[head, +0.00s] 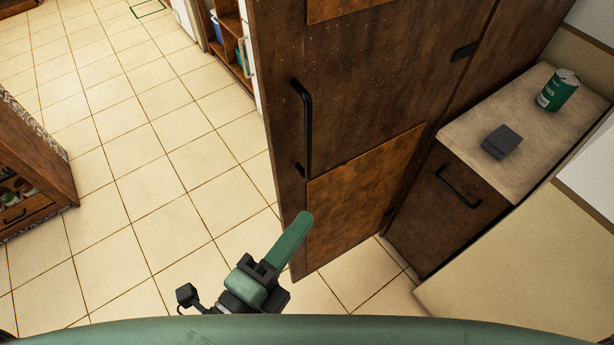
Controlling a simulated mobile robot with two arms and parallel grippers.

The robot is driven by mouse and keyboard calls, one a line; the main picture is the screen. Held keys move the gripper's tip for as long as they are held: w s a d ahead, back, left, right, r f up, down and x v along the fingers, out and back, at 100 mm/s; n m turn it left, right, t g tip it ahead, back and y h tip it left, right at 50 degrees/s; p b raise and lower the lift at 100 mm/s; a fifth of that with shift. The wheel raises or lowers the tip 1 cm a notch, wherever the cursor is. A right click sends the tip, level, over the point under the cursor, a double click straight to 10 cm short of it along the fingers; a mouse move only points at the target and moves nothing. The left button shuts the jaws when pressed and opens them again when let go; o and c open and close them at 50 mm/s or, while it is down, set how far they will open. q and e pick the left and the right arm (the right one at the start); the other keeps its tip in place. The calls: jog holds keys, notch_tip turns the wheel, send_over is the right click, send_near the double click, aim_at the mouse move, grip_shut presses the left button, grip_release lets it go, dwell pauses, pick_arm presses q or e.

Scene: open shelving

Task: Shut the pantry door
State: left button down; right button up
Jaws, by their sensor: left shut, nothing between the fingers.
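The pantry door (370,90) is a tall dark-brown wooden panel with a lighter lower inset. It stands open, swung out into the room, with hinges on its right side and its free edge on the left. Its long black vertical handle (307,128) is near the free edge. My left gripper (301,221) is shut and empty, its green fingers pointing up and right. It is below the handle and overlaps the door's lower free edge in the picture; I cannot tell whether it touches. My right gripper is not in view.
Shelves with a few items (236,42) show beyond the door's free edge. A counter (477,130) at right holds a green can (558,91) and a dark box (502,142). A wooden cabinet (35,150) stands at left. The tiled floor (140,170) between is clear.

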aim_at(307, 178)
pick_arm(q)
jog(key=shift+w+d+p, duration=0.25)
jog(key=shift+w+p, duration=0.5)
jog(key=shift+w, duration=0.75)
jog(key=shift+w+d+p, duration=0.2)
jog(key=shift+w+p, duration=0.6)
jog(key=shift+w, duration=0.75)
jog(key=shift+w+d+p, duration=0.25)
jog(key=shift+w+p, duration=0.5)
jog(key=shift+w, duration=0.75)
jog(key=shift+a, duration=0.1)
